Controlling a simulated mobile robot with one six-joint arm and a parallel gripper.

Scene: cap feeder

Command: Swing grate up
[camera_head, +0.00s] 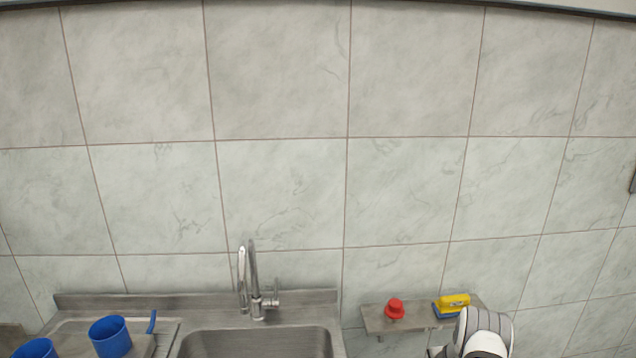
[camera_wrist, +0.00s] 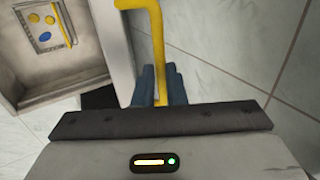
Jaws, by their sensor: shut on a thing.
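In the wrist view, my gripper (camera_wrist: 158,76) has its blue-grey fingers closed on a yellow bar (camera_wrist: 154,40). The bar runs up from between the fingers and bends left at its top, beside a pale upright panel (camera_wrist: 112,45). I cannot tell whether the bar belongs to the grate, and no grate can be clearly made out. The fingertips are partly hidden by the bar and the gripper body. In the head view the gripper does not show; only part of my white arm is at the lower right.
Tiled wall is at right. The head view shows a sink (camera_head: 255,345), faucet (camera_head: 254,285), blue cup (camera_head: 110,337), red object (camera_head: 394,309) and yellow-blue sponge (camera_head: 452,303).

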